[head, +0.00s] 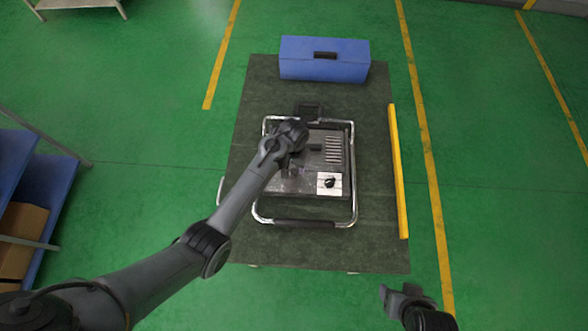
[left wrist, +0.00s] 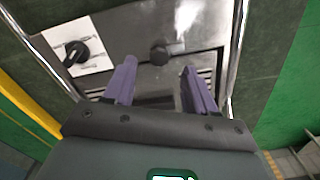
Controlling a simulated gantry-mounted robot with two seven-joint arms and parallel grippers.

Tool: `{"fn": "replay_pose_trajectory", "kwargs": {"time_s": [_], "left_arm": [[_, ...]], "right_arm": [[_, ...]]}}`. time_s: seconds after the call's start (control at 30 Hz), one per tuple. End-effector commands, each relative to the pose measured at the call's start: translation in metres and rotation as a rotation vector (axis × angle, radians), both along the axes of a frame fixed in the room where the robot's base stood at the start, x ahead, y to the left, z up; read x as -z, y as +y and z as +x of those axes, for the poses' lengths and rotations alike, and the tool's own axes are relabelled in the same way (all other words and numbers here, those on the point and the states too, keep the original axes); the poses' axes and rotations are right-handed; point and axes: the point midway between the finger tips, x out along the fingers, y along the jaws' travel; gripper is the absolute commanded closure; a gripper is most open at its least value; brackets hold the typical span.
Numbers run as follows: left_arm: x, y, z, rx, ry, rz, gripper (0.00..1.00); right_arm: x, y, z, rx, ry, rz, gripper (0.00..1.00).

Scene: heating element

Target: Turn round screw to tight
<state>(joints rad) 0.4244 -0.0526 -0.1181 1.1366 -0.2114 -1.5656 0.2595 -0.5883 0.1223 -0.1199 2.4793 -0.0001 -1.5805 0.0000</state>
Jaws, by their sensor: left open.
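The heating element (head: 322,148) is a grey metal box in a tubular chrome frame, lying on the dark table. In the left wrist view, the round screw (left wrist: 160,51) is a small dark knob on its metal panel. My left gripper (left wrist: 157,70) is open, its two purple fingers apart and pointing at the panel, with the screw between their tips in the picture. I cannot tell whether they touch it. In the head view my left arm's end covers the screw area. My right gripper (head: 397,294) is off the table's front right corner; its jaws are unclear.
A black switch knob (head: 329,183) sits on a white plate beside the screw; it also shows in the left wrist view (left wrist: 77,52). A blue toolbox (head: 324,60) stands at the table's back. A yellow bar (head: 398,170) runs along the right edge. The table's left side is clear.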

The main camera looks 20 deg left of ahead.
Motion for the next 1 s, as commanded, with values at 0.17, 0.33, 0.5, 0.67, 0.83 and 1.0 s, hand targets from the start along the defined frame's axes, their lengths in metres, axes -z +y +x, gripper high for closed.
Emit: {"fn": "replay_pose_trajectory", "kwargs": {"time_s": [0.17, 0.33, 0.5, 0.67, 0.83, 1.0], "left_arm": [[0.028, 0.0, 0.0, -0.001, 0.0, 0.0, 0.44], [0.046, 0.0, 0.001, 0.0, -0.001, 0.001, 0.44], [0.054, 0.0, 0.0, -0.001, -0.001, 0.0, 0.44], [0.055, 0.0, 0.0, -0.001, -0.002, 0.0, 0.44], [0.055, 0.0, 0.0, -0.001, -0.002, 0.0, 0.49], [0.055, 0.0, 0.0, -0.001, -0.002, 0.0, 0.75]], "right_arm": [[0.002, 0.001, 0.002, 0.003, -0.005, 0.005, 0.38], [0.005, 0.002, 0.003, 0.004, -0.007, 0.007, 0.38], [0.005, 0.002, 0.003, 0.004, -0.009, 0.007, 0.38], [0.005, 0.002, 0.003, 0.004, -0.009, 0.006, 0.38], [0.005, 0.001, 0.003, 0.002, -0.01, 0.002, 0.38], [0.005, -0.001, 0.003, -0.002, -0.01, -0.003, 0.38]]}}
